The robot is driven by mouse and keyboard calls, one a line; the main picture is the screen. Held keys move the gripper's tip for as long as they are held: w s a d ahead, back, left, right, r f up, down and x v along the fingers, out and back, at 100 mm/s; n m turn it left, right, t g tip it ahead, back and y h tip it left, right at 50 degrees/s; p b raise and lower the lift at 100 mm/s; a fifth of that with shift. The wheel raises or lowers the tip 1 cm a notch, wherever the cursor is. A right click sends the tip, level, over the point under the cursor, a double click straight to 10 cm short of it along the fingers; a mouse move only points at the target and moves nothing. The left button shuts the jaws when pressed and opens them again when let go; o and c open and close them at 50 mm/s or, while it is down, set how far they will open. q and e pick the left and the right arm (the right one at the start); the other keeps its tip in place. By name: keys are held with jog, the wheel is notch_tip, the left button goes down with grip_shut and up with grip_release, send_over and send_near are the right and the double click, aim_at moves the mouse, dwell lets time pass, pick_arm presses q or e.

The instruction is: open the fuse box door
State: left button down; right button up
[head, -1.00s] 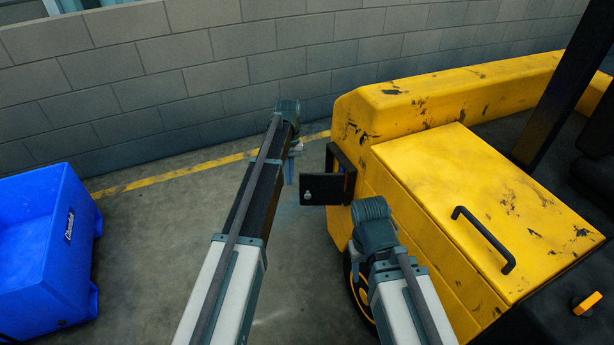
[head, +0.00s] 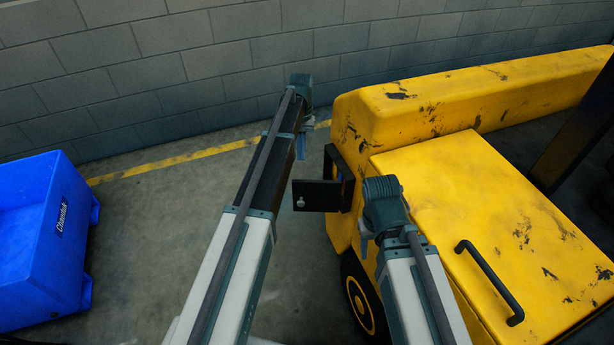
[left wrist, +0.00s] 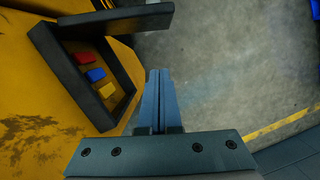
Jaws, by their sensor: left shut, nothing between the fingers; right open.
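The fuse box door (head: 317,196) is a dark panel with a small light knob. It stands swung out from the side of the yellow vehicle, and in the left wrist view the door (left wrist: 118,19) juts from the black-framed box (left wrist: 75,72). Red (left wrist: 83,58), blue (left wrist: 96,75) and yellow (left wrist: 106,90) fuses show inside the box. My left gripper (head: 301,147) is shut and empty, beyond the door towards the wall; its closed fingers (left wrist: 158,73) are apart from the box frame and door. My right gripper (head: 363,246) is near the vehicle's side, mostly hidden by its arm.
The yellow vehicle (head: 440,180) fills the right side, with a black handle (head: 490,280) on its cover. A blue tub (head: 55,235) stands at the left. A grey block wall (head: 180,75) closes the back. The floor between tub and vehicle is clear.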

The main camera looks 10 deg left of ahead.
aim_at(301, 186)
pick_arm(q)
jog(key=shift+w, duration=0.3)
pick_arm(e)
jog(key=shift+w, duration=0.3)
jog(key=shift+f, duration=0.1)
pick_arm(q)
jog(key=s+f+b, duration=0.2)
jog(key=f+b, duration=0.1)
jog(key=s+d+f+b, duration=0.1)
jog(key=s+f+b, duration=0.1)
jog(key=f+b, duration=0.1)
jog(key=s+f+b, duration=0.2)
jog(key=f+b, duration=0.1)
jog(key=shift+s+d+f+b, duration=0.15)
jog(key=shift+s+f+b, duration=0.1)
jog(key=shift+f+b, duration=0.1)
pick_arm(e)
notch_tip(301, 186, down, 10)
jog(key=shift+r, duration=0.25)
